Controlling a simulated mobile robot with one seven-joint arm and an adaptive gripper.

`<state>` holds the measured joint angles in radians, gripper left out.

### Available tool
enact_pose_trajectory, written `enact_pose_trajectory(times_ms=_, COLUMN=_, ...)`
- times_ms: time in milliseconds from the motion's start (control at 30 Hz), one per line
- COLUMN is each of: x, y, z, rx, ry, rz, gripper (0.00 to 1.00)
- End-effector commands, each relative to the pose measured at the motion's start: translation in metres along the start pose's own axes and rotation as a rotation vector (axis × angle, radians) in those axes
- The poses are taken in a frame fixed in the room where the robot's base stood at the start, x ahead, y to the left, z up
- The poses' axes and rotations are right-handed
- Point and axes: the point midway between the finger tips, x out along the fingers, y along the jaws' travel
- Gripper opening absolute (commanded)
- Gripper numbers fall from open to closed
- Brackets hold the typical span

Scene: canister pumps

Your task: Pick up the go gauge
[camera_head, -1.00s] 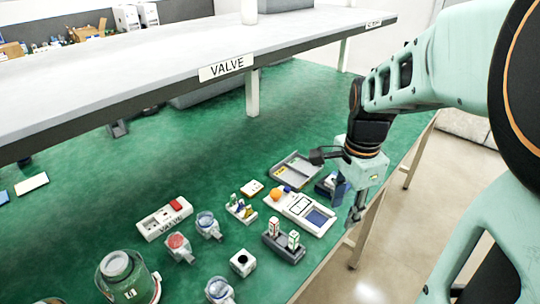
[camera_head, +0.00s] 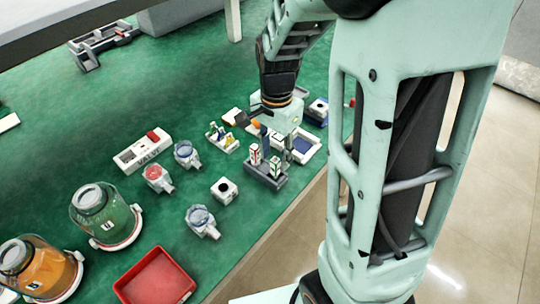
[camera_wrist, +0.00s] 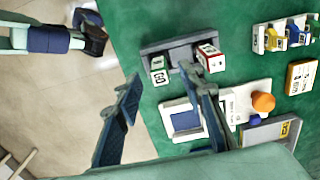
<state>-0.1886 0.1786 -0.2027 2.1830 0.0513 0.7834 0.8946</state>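The go gauge, a white block with green "GO" lettering (camera_wrist: 158,70), stands in a grey rack (camera_wrist: 180,52) beside a red-marked gauge (camera_wrist: 209,58). In the head view the go gauge (camera_head: 275,166) is the right one in the rack, nearer the table's edge. My gripper (camera_wrist: 161,74) is open, with one finger on each side of the go gauge in the wrist view. Whether the fingers reach down to its height cannot be told. The right finger overlaps the space near the red-marked gauge. In the head view my gripper (camera_head: 288,148) is just behind the rack, its fingertips partly hidden.
A white device with an orange knob (camera_wrist: 263,102) lies close to the rack. A small holder with coloured pieces (camera_head: 221,137) and a white block with a dark hole (camera_head: 224,190) stand nearby. A red tray (camera_head: 155,278) lies at the front. The table edge is close on the right.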

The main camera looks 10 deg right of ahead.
Motion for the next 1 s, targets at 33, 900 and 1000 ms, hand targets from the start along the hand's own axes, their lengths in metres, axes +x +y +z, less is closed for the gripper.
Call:
enact_pose_trajectory(times_ms=33, x=0.008, y=0.001, z=0.0, rx=0.001, ry=-0.002, rz=0.004, gripper=0.36)
enact_pose_trajectory(times_ms=900, x=0.047, y=0.001, z=0.0, rx=0.001, ry=0.0, rz=0.001, gripper=0.01)
enact_pose_trajectory(times_ms=1000, x=0.047, y=0.001, z=0.0, rx=0.001, ry=0.0, rz=0.001, gripper=0.0)
